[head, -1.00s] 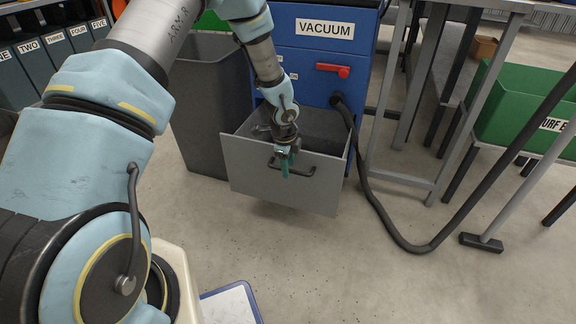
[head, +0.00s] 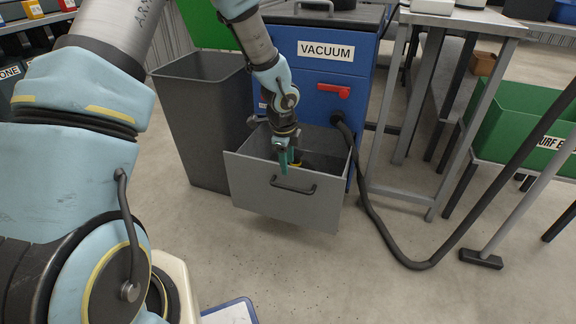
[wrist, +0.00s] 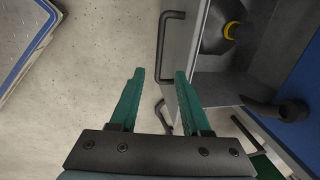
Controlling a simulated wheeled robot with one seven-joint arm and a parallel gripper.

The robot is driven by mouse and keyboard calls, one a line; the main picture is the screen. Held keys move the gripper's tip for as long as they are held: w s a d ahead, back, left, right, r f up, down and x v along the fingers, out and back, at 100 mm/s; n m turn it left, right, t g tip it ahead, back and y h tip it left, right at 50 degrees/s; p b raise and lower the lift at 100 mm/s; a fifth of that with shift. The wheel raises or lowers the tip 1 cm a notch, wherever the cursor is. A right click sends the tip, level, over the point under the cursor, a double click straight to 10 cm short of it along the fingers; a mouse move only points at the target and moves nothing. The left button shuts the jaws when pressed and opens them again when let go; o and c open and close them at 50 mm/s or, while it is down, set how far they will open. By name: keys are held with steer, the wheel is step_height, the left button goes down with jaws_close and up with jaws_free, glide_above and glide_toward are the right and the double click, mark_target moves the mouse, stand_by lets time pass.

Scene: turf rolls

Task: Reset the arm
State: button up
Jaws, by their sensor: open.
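My gripper (head: 283,168) has two green fingers and is open, with nothing between them. In the head view it hangs over the top edge of the grey drawer's front panel (head: 270,203), just above the dark handle (head: 293,185). In the wrist view the spread fingers (wrist: 160,78) point toward the handle (wrist: 170,48) and front panel, and I cannot tell the exact gap. The drawer is pulled out from the blue vacuum cabinet (head: 318,75). A dark object with a yellow ring (wrist: 231,30) lies inside it, partly hidden by my gripper in the head view.
A dark grey bin (head: 205,120) stands left of the drawer. A black hose (head: 415,264) runs from the cabinet across the floor to the right. A metal-legged table (head: 440,120) and a green crate (head: 515,125) stand at right.

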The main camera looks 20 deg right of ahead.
stand_by(0.4)
steer(key=w+a+r+n+y, duration=0.1)
steer(key=a+r+n, duration=0.35)
steer(key=a, duration=0.35)
steer(key=w+a+r+n, duration=0.1)
steer(key=a+r+n, duration=0.35)
steer(key=a, duration=0.35)
steer(key=s+a+r+n, duration=0.4)
steer(key=s+a+n, duration=0.1)
steer(key=a+n, duration=0.3)
steer(key=s+a+r+n, duration=0.3)
steer(key=s+a+n, duration=0.1)
steer(key=a+n, duration=0.45)
step_height(320, 180, up, 26)
steer(key=p, duration=2.6)
steer(key=shift+s+a+r, duration=0.25)
steer(key=shift+s, duration=0.2)
